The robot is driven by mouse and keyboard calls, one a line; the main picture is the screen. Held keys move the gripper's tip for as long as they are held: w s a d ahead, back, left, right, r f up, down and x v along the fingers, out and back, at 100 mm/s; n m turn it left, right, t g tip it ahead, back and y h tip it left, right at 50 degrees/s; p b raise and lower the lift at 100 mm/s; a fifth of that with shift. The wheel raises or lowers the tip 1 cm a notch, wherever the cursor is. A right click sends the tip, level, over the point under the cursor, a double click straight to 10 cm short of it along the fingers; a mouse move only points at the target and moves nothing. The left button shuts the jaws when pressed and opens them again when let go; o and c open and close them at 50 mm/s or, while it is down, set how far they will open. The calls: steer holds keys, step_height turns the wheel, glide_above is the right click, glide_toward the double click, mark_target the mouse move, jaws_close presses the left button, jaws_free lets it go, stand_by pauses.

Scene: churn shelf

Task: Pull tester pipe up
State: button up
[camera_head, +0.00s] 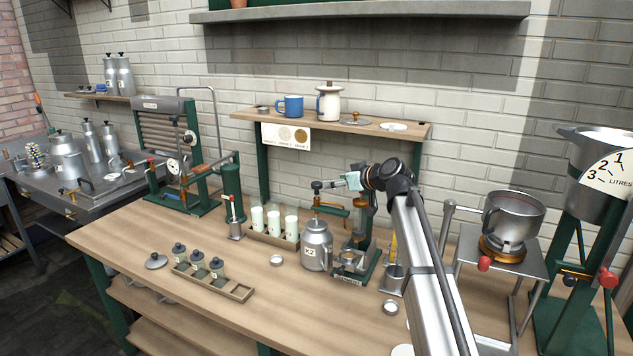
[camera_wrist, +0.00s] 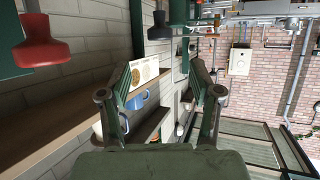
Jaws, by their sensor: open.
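My gripper (camera_head: 340,183) is at the end of my arm, above the workbench and over the area of a lidded metal can (camera_head: 316,245) and a small green stand (camera_head: 357,262) with brass-coloured parts. In the wrist view my gripper (camera_wrist: 160,80) has its two fingers wide apart with nothing between them. I cannot tell for sure which thing is the tester pipe. A metal cylinder with a yellow stick (camera_head: 394,246) stands right of the green stand, partly beside my arm. A metal cylinder with a red-topped rod (camera_head: 234,216) stands farther left.
A rack of white bottles (camera_head: 273,239) and a tray with dark-lidded jars (camera_head: 213,283) stand left. A wall shelf (camera_head: 245,116) holds a blue mug (camera_head: 291,106). A pot (camera_head: 513,216) and a large measuring vessel (camera_head: 598,165) are at right. The bench's front left is mostly clear.

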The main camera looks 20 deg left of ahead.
mark_target(317, 183)
steer(key=p+x, duration=0.2)
steer(key=x, duration=0.8)
steer(key=shift+a+r, duration=0.1)
steer(key=shift+c, duration=0.3)
jaws_close()
